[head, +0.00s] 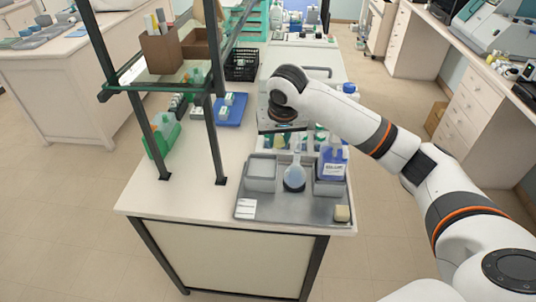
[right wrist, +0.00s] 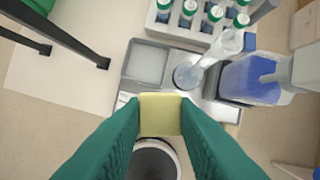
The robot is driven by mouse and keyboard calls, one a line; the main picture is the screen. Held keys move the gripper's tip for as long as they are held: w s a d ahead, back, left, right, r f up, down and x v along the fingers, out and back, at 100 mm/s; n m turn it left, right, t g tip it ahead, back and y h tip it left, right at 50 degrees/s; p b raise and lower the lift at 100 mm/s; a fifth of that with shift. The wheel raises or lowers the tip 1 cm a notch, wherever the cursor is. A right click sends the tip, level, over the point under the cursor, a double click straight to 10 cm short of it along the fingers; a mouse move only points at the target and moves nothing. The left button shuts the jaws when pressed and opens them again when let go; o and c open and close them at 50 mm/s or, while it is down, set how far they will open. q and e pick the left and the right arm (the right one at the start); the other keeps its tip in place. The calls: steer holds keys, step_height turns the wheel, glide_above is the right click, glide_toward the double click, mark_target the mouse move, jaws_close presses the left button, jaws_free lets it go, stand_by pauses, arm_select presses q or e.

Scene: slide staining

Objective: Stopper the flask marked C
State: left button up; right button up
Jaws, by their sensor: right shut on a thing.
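The flask (head: 294,177) stands upright on the grey tray (head: 290,213), with a clear neck and a round body of pale bluish liquid. It also shows in the right wrist view (right wrist: 189,75), where its neck leans up and right. I cannot read a letter on it. My right gripper (right wrist: 160,115) is shut on a pale yellow, block-like stopper (right wrist: 160,109). The stopper is in the air, below and left of the flask in the right wrist view, apart from it. In the head view my right wrist hides the fingers. My left gripper is out of view.
A blue-liquid bottle (head: 333,161) stands close right of the flask. Behind is a rack of green-capped bottles (right wrist: 205,17). The tray has an empty-looking compartment (head: 261,170), white slides (head: 247,209) and a beige block (head: 342,213). A dark-legged shelf (head: 215,145) stands left; bench between is clear.

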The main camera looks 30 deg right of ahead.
steer(key=w+d+r+m+p, duration=0.3)
steer(key=w+d+r+p, duration=0.15)
steer(key=d, duration=0.45)
steer(key=shift+h, duration=0.3)
steer(key=shift+f, duration=2.45)
steer(key=shift+f+p, duration=0.3)
steer(key=shift+f, duration=0.5)
steer(key=o, duration=1.4)
steer(key=shift+r, duration=0.15)
steer(key=shift+r, duration=2.9)
